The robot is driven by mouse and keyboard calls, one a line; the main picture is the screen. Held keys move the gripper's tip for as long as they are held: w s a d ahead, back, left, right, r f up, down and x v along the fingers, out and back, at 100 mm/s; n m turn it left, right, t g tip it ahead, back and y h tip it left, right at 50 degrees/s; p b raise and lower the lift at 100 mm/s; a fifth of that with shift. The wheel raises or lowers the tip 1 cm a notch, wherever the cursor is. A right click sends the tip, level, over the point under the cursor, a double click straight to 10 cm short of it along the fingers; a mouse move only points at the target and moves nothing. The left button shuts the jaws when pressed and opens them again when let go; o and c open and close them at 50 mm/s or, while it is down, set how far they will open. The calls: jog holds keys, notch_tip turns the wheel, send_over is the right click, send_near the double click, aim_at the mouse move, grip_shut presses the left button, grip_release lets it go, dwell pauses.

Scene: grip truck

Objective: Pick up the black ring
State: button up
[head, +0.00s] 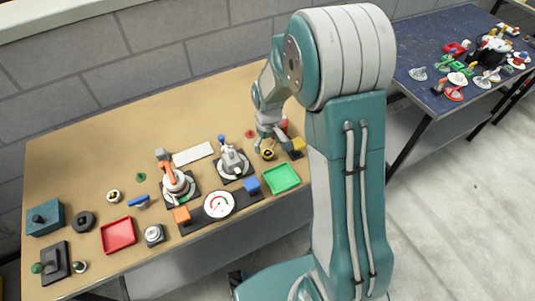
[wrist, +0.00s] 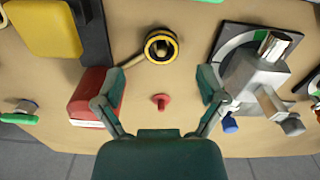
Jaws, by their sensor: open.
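A round black-and-yellow ring-shaped piece (wrist: 148,46) lies on the tan table near the top middle of the wrist view, with a tan stick-like part beside it. It also shows in the head view (head: 268,154), just below my gripper (head: 267,138). In the wrist view my gripper (wrist: 162,84) is open and empty, its fingers wide apart. The ring lies beyond the fingertips, not between them. A second dark round piece (head: 84,220) with a raised centre lies at the table's left; I cannot tell which is the black ring.
A small red knob (wrist: 160,102) shows between the fingers. A red block (wrist: 90,98) is close to the left finger, and a grey valve device (wrist: 256,75) to the right one. A green tray (head: 281,179) and red tray (head: 118,235) stand along the front.

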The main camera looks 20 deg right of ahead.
aim_at(268, 152)
notch_tip(268, 152, down, 4)
jog(key=shift+a+r, duration=0.1)
jog(key=shift+r, duration=0.05)
grip_shut()
dwell(0.3)
